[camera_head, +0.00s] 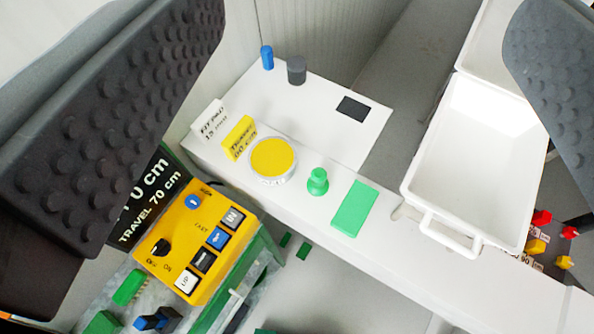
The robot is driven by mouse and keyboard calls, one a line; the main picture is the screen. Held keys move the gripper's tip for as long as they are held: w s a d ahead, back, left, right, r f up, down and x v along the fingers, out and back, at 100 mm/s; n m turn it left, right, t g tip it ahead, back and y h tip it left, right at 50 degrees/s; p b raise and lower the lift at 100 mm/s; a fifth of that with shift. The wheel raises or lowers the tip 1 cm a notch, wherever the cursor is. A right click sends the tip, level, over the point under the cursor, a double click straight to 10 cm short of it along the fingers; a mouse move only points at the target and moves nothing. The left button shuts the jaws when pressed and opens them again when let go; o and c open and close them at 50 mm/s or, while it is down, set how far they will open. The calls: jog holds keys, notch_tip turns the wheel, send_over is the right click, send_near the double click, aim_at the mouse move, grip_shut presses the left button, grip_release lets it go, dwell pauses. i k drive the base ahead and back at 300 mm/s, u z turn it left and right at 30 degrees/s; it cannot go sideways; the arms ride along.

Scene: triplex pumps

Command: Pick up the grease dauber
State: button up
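My gripper (365,40) is open, with a dark studded finger pad on the left and another at the right edge. Nothing is between the pads. Below it, a white bench (340,130) holds several small things. A small green knobbed piece (318,182) stands upright beside a round tin with a yellow top (273,157). A blue peg (267,57) and a dark grey cylinder (296,70) stand at the bench's far edge. I cannot tell for sure which of these is the grease dauber; nothing is labelled so. The gripper touches none of them.
A flat green block (354,209) lies right of the knobbed piece. A white tray (480,165) stands at right. A yellow control box (205,243) with buttons is at lower left. A yellow sign (239,138) and a white sign (209,120) stand behind the tin.

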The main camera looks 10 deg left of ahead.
aim_at(317, 184)
jog(key=k, duration=1.05)
jog(key=z, duration=0.45)
jog(key=i, duration=1.55)
jog(key=u, duration=0.8)
